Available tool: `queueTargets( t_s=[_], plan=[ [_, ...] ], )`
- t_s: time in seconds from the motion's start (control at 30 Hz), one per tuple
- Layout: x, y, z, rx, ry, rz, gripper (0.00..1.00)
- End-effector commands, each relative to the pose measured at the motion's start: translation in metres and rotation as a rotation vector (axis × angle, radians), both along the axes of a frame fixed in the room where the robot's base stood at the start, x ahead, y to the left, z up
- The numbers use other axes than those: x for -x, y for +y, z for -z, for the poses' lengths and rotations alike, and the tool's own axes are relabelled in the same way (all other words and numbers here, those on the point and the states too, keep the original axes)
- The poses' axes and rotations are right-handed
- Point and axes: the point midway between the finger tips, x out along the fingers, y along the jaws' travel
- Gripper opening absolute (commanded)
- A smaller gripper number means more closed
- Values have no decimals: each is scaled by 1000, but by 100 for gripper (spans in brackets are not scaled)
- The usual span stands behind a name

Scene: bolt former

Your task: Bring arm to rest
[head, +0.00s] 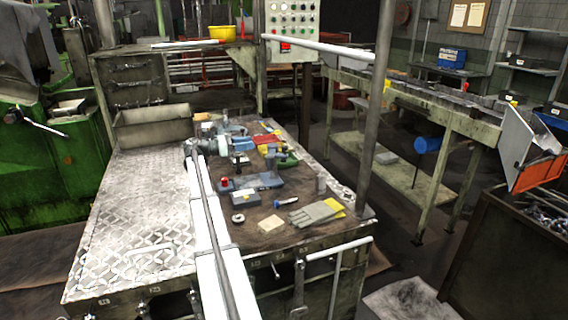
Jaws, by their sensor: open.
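My white arm reaches from the bottom edge up over the workbench (130,215). It bends to the right at a dark joint near the middle of the bench. My gripper (242,168) appears at the end of the blue and pale wrist, low over the back half of the dark bench top. It is small here, and its fingers are hard to make out. It looks open, and I see nothing held in it. I cannot tell whether it touches the objects close by.
A blue-grey tray (262,181), grey-and-yellow gloves (315,212), a screwdriver (287,203) and a ring (238,218) lie on the bench. A metal bin (152,128) stands behind left. A post (374,120) rises at the right. The left metal plate is mostly clear.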

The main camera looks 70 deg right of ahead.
Motion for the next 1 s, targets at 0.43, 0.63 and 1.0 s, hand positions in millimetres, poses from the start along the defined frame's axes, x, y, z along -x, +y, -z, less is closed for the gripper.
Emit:
queueTargets(
  t_s=[0.43, 0.63, 1.0],
  plan=[
    [-6, 5, 0, 0, 0, 0, 46],
    [-6, 5, 0, 0, 0, 0, 46],
    [-62, 42, 6, -37, -56, -103, 46]
  ],
)
